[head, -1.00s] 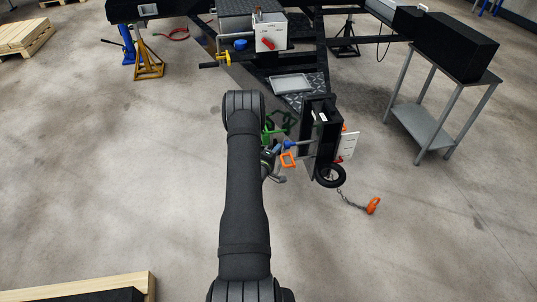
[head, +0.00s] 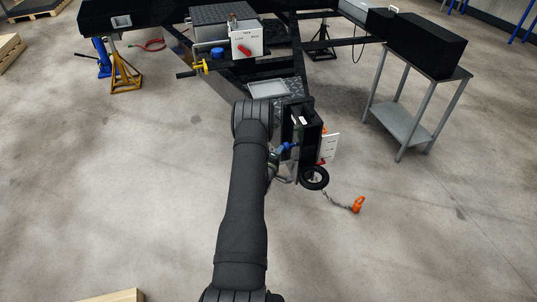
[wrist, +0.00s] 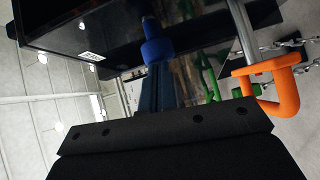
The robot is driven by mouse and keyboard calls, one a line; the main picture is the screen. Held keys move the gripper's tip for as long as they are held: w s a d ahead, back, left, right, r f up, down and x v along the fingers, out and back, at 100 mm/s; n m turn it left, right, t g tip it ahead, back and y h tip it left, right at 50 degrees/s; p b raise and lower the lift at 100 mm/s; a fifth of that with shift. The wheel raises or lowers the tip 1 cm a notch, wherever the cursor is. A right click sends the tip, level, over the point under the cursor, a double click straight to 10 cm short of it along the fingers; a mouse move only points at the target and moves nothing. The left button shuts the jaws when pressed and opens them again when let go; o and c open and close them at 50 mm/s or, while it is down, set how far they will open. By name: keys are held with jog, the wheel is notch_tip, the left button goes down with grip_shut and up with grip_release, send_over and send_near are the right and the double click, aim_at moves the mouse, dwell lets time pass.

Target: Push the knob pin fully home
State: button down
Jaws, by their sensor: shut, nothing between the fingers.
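A blue round knob (wrist: 157,45) on a short pin shows in the wrist view, under a black box-shaped part of the trailer's front end. It also shows small in the head view (head: 288,146), just right of my arm. I cannot tell how far the pin is in. In the head view my gripper is hidden behind my arm.
An orange loop handle (wrist: 275,85) on a metal rod is close at the right of the wrist view, with chain and green parts beside it. The head view shows a black wheel (head: 314,178), an orange hook (head: 358,204) and a grey stand (head: 404,125).

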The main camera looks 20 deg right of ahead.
jog(key=shift+a, duration=0.35)
jog(key=w+a+v, duration=0.1)
jog(key=a+v, duration=0.1)
jog(key=v, duration=1)
jog(key=shift+r, duration=0.2)
jog(key=shift+w, duration=0.2)
jog(key=w+d, duration=0.8)
jog(key=d, duration=0.3)
jog(key=shift+a+f, duration=0.2)
jog(key=shift+a, duration=0.9)
jog(key=shift+a+f, duration=0.25)
jog(key=shift+a, duration=0.85)
